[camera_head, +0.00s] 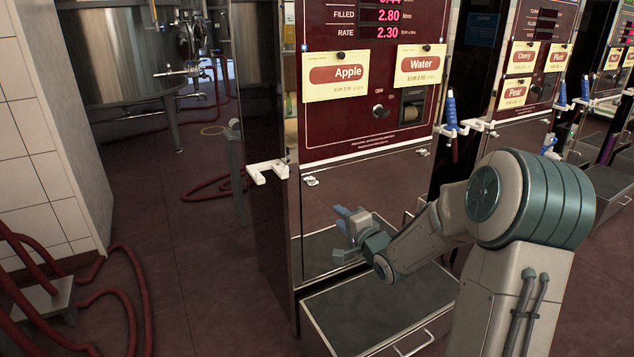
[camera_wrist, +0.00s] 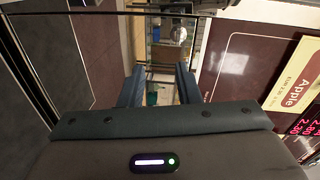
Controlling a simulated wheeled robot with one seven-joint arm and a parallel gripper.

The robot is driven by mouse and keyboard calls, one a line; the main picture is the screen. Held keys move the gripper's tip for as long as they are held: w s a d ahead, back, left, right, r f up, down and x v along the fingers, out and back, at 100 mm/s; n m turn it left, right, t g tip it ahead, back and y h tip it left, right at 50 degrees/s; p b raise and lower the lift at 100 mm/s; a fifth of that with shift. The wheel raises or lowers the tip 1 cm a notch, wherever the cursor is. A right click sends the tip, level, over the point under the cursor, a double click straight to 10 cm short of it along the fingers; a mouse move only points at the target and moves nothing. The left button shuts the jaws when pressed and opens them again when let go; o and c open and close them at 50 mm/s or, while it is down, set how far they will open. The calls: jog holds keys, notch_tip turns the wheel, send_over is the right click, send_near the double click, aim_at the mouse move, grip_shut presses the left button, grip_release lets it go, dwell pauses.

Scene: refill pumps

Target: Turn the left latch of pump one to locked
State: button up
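Pump one is the nearest dark red and steel dispenser (camera_head: 340,129), with Apple and Water labels. Its left latch (camera_head: 310,181) is a small light metal piece at the top left corner of the mirror-like lower panel (camera_head: 340,190). It is too small to tell how it is turned. My gripper (camera_head: 340,233) is in front of that panel, lower and to the right of the left latch and apart from it. In the wrist view my gripper (camera_wrist: 158,86) has its two fingers spread with nothing between them. I cannot make out the latch in the wrist view.
The right latch (camera_head: 423,152) is at the panel's upper right. A white holder (camera_head: 267,171) juts out left of the pump. A dark tray drawer (camera_head: 380,305) sticks out below my arm. Red hoses (camera_head: 125,290) lie on the floor at left. More pumps stand at right.

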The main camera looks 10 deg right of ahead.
aim_at(315, 185)
jog(key=shift+m+t+y, duration=0.5)
jog(key=b+x, duration=0.1)
jog(key=x, duration=0.3)
jog(key=r+b+x, duration=0.1)
jog(key=x, duration=0.4)
jog(key=b+x, duration=0.1)
jog(key=x, duration=0.4)
jog(key=shift+w+d+r, duration=0.1)
jog(key=shift+d+r, duration=0.1)
jog(key=shift+r, duration=0.1)
grip_shut()
